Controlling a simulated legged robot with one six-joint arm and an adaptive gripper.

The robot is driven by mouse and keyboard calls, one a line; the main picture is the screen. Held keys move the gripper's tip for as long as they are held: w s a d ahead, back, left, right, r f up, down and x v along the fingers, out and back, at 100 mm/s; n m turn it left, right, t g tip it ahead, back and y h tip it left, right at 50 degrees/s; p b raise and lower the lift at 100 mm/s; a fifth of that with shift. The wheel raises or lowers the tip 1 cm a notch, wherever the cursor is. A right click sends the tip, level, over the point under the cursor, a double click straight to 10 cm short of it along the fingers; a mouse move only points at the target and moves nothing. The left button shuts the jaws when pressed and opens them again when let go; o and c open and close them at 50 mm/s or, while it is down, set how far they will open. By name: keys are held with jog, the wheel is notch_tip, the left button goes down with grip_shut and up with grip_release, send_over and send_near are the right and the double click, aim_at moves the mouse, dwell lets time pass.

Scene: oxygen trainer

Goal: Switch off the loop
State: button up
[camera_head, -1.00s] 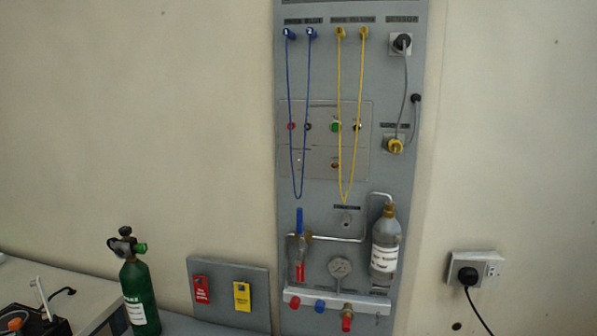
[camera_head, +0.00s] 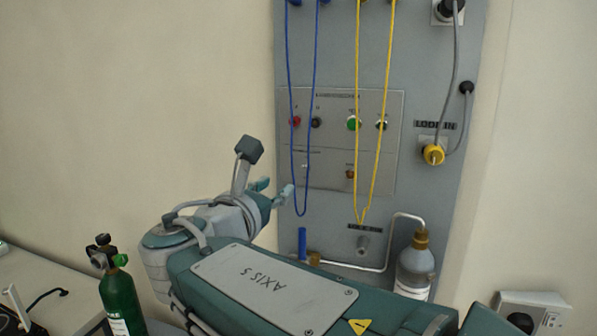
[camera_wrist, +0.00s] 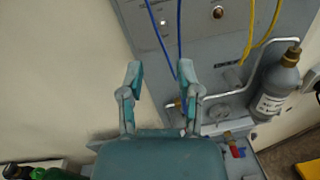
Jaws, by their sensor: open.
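The grey wall panel carries a lighter control plate (camera_head: 335,103). On its upper row are a red button (camera_head: 295,122), a dark knob (camera_head: 316,123), a green button (camera_head: 353,123) and another dark-centred control (camera_head: 381,124). An orange-brown control (camera_head: 350,174) sits lower. The plate's lettering is too small to read. A blue cord loop (camera_head: 291,75) and a yellow cord loop (camera_head: 374,165) hang across it. My gripper (camera_head: 275,188) is open and empty, left of the plate's lower part. In the wrist view its fingers (camera_wrist: 161,72) stand apart before the panel.
Below the plate are an upright blue handle (camera_head: 302,242), a bent pipe (camera_head: 350,267) and a grey bottle (camera_head: 414,270). A green cylinder (camera_head: 121,300) stands at lower left. A wall socket (camera_head: 530,310) is at lower right. My arm hides the panel's lower part.

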aim_at(300, 170)
jog(key=x, duration=1)
jog(key=shift+f, duration=0.1)
jog(key=shift+s+d, duration=0.1)
grip_shut()
